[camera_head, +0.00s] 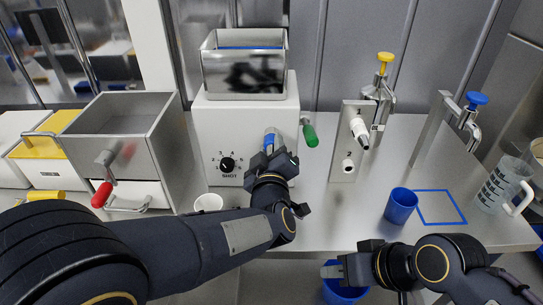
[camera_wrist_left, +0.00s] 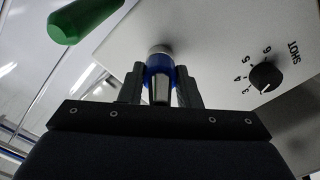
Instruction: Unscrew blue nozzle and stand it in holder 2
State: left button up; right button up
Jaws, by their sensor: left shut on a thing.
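The blue nozzle (camera_head: 270,137) is at the front of the white machine, above the SHOT dial. In the left wrist view the nozzle (camera_wrist_left: 159,72) has a blue collar and a metallic tip, and its far end meets a pale round fitting. My left gripper (camera_head: 272,153) is shut on the nozzle, one finger on each side of its collar. An upright steel plate (camera_head: 337,155) to the right carries a white nozzle with a dark tip (camera_head: 359,132) and a white stub (camera_head: 348,166). No label for holder 2 is readable. My right gripper (camera_head: 343,266) is low at the front; its finger gap is unclear.
A green handle (camera_head: 310,135) sticks out just right of the nozzle. A blue cup (camera_head: 400,206) stands beside a blue square outline (camera_head: 440,207). A clear jug (camera_head: 503,187) stands at right. The counter between plate and cup is clear.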

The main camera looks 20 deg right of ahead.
pick_arm(q)
jog(key=n+b, duration=0.2)
jog(key=b, duration=0.1)
jog(key=n+b, duration=0.5)
jog(key=n, duration=0.1)
jog(key=shift+f+b, duration=0.25)
jog(key=shift+b, duration=0.15)
jog(key=shift+r+n, duration=0.15)
jog(key=shift+n, duration=0.25)
jog(key=shift+r, duration=0.1)
